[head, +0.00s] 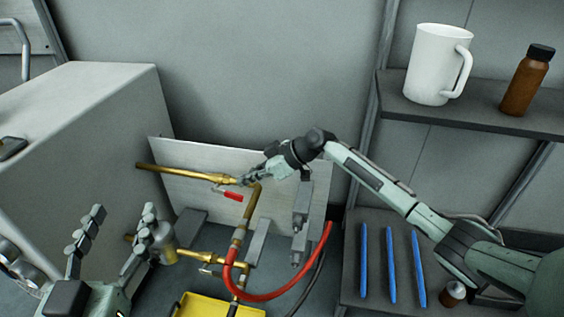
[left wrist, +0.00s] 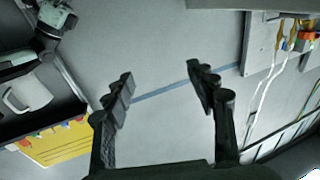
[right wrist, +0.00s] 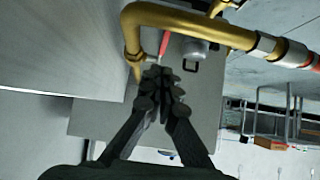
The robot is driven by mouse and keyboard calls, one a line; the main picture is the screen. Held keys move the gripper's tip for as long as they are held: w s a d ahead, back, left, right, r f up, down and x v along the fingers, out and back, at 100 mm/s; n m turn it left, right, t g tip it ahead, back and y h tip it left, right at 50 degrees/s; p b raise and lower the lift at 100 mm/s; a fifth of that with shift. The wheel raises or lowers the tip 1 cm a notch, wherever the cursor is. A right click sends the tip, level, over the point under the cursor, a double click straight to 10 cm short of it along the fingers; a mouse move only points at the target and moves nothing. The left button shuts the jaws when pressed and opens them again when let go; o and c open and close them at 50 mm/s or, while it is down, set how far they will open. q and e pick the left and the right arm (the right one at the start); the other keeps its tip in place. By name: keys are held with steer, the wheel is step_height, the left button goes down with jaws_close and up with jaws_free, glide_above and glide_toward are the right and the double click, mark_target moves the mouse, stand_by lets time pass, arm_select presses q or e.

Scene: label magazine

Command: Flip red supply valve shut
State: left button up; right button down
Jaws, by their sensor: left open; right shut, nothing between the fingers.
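The red valve handle (head: 232,195) sits on the brass pipe (head: 190,174) in front of a pale panel. It also shows in the right wrist view as a red lever (right wrist: 164,45) just beyond the fingertips. My right gripper (head: 243,180) is shut and empty, close to the valve; the right wrist view shows its fingers together (right wrist: 162,75). I cannot tell whether they touch the lever. My left gripper (head: 122,222) is open and empty at the lower left, away from the valve; its parted fingers show in the left wrist view (left wrist: 162,88).
A red hose (head: 285,296) loops below the brass pipework. A yellow tray (head: 215,306) lies at the bottom. A large grey box (head: 90,130) stands left. The right shelf holds a white mug (head: 432,65) and a brown bottle (head: 527,80), with blue rods (head: 390,265) below.

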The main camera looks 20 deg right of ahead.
arm_select(q)
steer(key=shift+g+y, duration=0.6)
steer(key=shift+g, duration=0.3)
steer(key=f, duration=0.1)
steer(key=a+f, duration=0.2)
steer(key=shift+w+f+p, duration=0.15)
steer(key=shift+f+p, duration=0.15)
steer(key=shift+f, duration=0.1)
arm_select(e)
steer(key=f+v, duration=0.1)
steer(key=v, duration=0.8)
steer(key=shift+s+d+r, duration=0.15)
steer(key=shift+s+d, duration=0.2)
steer(key=shift+d, duration=0.2)
